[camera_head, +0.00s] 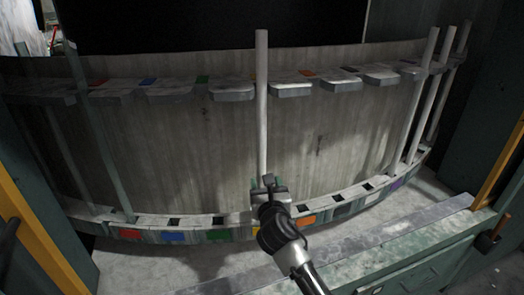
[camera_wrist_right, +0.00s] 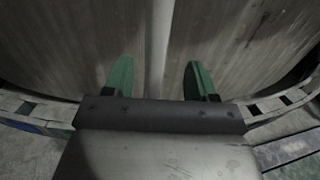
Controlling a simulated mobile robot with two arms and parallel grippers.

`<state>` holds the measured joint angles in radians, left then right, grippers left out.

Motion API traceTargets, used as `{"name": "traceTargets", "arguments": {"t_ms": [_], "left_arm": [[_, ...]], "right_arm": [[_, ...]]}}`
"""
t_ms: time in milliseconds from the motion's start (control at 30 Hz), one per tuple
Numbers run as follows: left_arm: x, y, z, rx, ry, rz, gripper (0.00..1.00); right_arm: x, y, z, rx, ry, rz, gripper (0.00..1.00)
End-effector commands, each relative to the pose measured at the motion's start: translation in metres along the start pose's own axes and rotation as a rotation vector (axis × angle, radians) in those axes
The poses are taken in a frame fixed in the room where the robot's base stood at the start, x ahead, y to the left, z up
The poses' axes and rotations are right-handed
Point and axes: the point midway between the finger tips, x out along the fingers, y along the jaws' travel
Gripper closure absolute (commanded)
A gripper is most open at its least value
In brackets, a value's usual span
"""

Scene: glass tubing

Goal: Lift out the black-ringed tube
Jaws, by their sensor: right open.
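A pale upright tube (camera_head: 262,95) stands in the middle of the curved rack, passing its upper ledge. I cannot make out a black ring on it or on any other tube. My right gripper (camera_head: 268,184) is low at this middle tube, just above the bottom ledge. In the right wrist view, the two green fingers of the right gripper (camera_wrist_right: 160,80) are open and apart, with the tube (camera_wrist_right: 161,35) running up between them. The tube's lower end is hidden by the gripper. My left gripper is not in view.
The rack's bottom ledge (camera_head: 190,222) has square holes and coloured patches; the upper ledge (camera_head: 170,88) has matching coloured marks. Other tubes stand at the left (camera_head: 92,120) and right (camera_head: 428,95). A grey-green step (camera_head: 390,245) runs along the front right.

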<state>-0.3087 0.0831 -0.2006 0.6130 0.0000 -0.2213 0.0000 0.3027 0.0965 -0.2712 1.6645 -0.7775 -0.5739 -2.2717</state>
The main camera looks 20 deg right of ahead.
Motion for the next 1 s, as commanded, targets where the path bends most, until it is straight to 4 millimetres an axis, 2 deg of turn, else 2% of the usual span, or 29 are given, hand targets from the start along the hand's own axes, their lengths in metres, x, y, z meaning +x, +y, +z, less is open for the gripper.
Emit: {"name": "traceTargets", "arguments": {"t_ms": [167, 500, 800, 867, 1000], "left_arm": [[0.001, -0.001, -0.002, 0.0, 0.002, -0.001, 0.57], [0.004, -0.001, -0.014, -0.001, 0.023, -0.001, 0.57], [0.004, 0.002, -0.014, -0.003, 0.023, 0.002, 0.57], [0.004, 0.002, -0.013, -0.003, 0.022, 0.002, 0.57], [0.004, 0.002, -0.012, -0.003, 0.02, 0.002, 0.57]], "right_arm": [[0.013, 0.001, -0.001, 0.004, 0.001, 0.0, 0.43], [0.056, 0.007, -0.003, 0.004, 0.001, 0.0, 0.43], [0.061, 0.007, -0.003, 0.003, 0.002, 0.001, 0.43], [0.061, 0.007, -0.003, 0.003, 0.002, 0.001, 0.51], [0.061, 0.007, -0.003, 0.003, 0.002, 0.001, 0.72]]}}
